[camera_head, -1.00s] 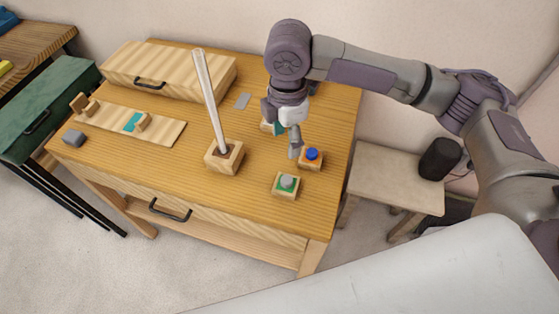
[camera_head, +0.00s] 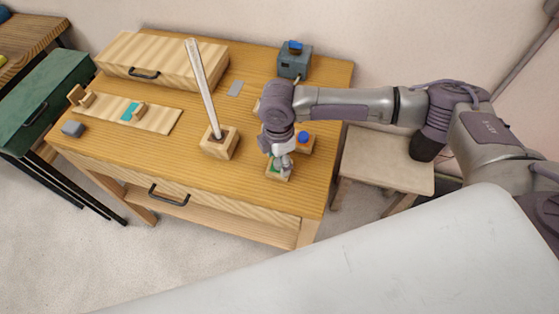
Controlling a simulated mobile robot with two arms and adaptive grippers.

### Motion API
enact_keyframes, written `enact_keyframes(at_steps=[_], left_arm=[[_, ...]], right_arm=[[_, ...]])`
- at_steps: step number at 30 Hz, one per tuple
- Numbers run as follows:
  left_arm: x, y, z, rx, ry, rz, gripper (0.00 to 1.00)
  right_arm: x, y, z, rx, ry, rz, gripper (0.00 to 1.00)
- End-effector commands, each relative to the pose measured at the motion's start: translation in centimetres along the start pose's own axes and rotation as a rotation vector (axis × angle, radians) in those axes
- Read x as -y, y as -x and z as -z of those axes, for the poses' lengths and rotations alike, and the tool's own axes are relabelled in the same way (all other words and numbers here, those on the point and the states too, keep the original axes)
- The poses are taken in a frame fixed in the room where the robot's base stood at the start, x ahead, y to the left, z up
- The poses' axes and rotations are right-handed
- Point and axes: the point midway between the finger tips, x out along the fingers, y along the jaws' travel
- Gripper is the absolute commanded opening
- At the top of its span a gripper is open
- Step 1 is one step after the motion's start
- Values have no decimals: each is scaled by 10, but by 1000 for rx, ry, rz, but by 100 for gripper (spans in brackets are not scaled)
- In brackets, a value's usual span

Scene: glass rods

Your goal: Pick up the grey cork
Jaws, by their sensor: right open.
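The grey cork's small wooden block (camera_head: 285,178) with a green top stands near the front right of the table. The cork itself is mostly hidden behind my right gripper's fingers and cannot be made out clearly. My right gripper (camera_head: 281,163) points down, open, right over this block with its fingertips at the cork's height. I cannot tell whether the fingers touch the cork. My left gripper is not in view.
A blue cork (camera_head: 303,137) sits on a block just behind my right gripper. A glass rod (camera_head: 202,88) stands in a wooden holder (camera_head: 217,152) to the left. A blue-grey box (camera_head: 294,65) stands at the back. The table front (camera_head: 150,165) is clear.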

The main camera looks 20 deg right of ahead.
Motion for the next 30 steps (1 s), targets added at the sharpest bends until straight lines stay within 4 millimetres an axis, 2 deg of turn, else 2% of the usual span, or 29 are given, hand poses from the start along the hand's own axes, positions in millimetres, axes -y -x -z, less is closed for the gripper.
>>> enact_keyframes(at_steps=[3, 7, 15, 25, 30], left_arm=[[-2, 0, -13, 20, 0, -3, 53], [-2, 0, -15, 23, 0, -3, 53], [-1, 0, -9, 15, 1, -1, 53], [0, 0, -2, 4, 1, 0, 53], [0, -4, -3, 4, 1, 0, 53]], right_arm=[[0, -2, 0, -1, 1, -1, 59], [0, -1, 0, -1, 1, -1, 58], [0, -1, 0, -1, 0, -1, 14], [0, 0, 0, -1, 0, -1, 13], [-1, 9, 0, -2, 1, -3, 13]])
